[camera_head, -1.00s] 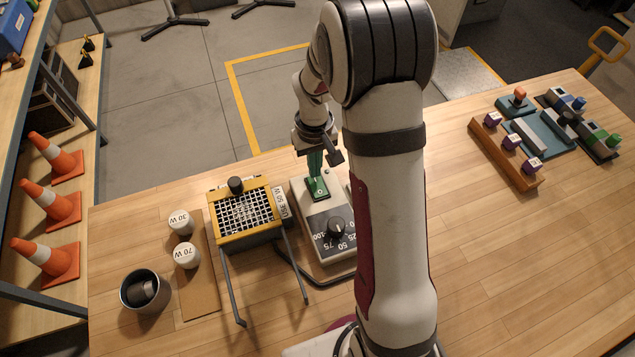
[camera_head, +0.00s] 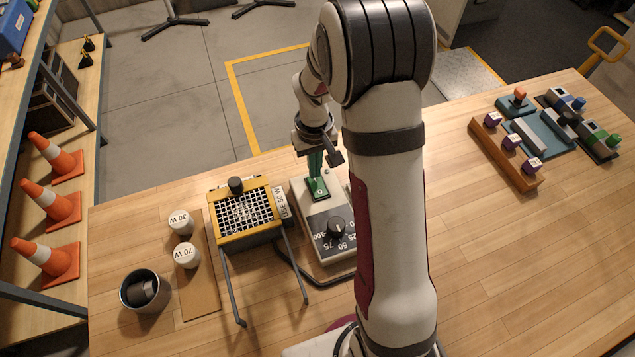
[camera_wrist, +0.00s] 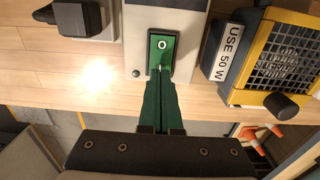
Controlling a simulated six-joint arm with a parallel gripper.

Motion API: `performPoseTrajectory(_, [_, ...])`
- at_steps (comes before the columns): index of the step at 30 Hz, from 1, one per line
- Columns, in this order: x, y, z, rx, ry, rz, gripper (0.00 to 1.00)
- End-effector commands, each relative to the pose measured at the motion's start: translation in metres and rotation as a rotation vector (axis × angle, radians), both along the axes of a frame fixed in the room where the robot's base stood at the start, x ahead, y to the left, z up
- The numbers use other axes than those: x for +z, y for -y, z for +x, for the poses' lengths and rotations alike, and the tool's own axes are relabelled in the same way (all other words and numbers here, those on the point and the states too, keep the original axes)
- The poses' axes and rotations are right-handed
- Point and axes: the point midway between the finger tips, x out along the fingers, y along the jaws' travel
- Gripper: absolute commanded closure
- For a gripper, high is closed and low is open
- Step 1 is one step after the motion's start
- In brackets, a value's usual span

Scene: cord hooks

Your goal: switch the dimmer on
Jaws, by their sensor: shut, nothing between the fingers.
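The dimmer (camera_head: 311,222) is a pale box with a black round knob (camera_head: 336,229) and a scale that reads 50, 75 and 100. Its green rocker switch (camera_head: 318,188) is at the far end and carries a white O mark. In the wrist view the switch (camera_wrist: 161,45) shows the O on its half away from my fingers. My gripper (camera_head: 315,173) is shut and empty, pointing down at the switch. In the wrist view the green fingertips (camera_wrist: 161,77) are at the switch's near end; I cannot tell whether they press on it.
A yellow lamp with a grille (camera_head: 246,211) and a "USE 50 W" label stands close left of the dimmer. White 30 W (camera_head: 181,222) and 70 W (camera_head: 186,255) pieces and a dark cup (camera_head: 145,291) lie further left.

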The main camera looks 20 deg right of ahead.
Motion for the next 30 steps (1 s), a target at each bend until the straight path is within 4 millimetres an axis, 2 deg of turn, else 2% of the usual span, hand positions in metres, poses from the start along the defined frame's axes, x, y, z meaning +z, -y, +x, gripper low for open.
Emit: performPoseTrajectory(30, [-0.015,0.000,0.000,-0.001,0.000,0.000,1.00])
